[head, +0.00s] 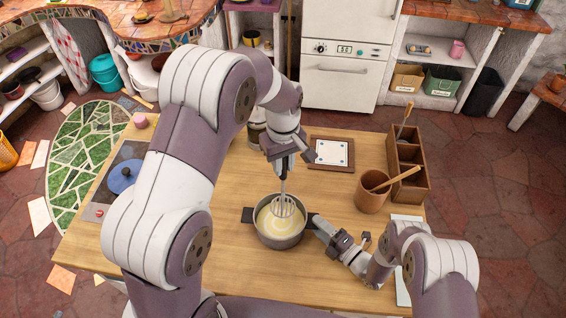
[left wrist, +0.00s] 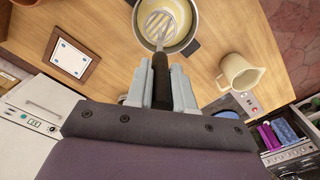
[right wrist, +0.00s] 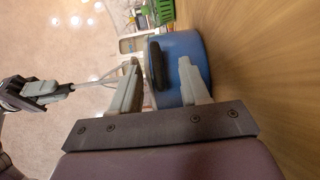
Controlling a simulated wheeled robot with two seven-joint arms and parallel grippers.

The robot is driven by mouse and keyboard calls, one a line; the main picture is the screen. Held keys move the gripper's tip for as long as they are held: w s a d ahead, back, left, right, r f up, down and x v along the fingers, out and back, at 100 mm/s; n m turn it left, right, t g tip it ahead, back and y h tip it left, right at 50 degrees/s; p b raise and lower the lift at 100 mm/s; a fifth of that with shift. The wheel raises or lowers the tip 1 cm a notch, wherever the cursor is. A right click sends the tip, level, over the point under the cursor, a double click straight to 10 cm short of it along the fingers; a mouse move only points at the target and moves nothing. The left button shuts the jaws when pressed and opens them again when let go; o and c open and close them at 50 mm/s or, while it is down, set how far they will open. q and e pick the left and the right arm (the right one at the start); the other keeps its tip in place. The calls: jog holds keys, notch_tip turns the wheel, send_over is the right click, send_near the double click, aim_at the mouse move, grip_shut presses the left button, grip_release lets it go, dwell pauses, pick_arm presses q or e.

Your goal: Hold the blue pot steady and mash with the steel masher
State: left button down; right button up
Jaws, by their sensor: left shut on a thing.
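The blue pot (head: 281,242) stands on the wooden table with pale yellow mash inside. Its blue side and black handle (right wrist: 157,66) show in the right wrist view. My left gripper (head: 283,160) is shut on the dark handle of the steel masher (head: 284,205), above the pot. The masher is upright, its wire head down in the pot at the mash; it also shows in the left wrist view (left wrist: 158,25). My right gripper (right wrist: 158,82) is open at the pot's right side. Its fingers are apart on either side of the handle, with gaps visible.
A brown pot with a wooden spoon (head: 371,194) and a wooden compartment box (head: 407,165) stand at the right. A framed tile (head: 331,153) lies behind the pot. A blue lid (head: 122,178) sits on the hob at left. A cream jug (left wrist: 238,72) shows in the left wrist view.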

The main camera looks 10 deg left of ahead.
jog(key=v, duration=1.1)
jog(key=shift+d, duration=0.15)
jog(key=shift+s+d, duration=0.25)
jog(key=shift+d, duration=0.1)
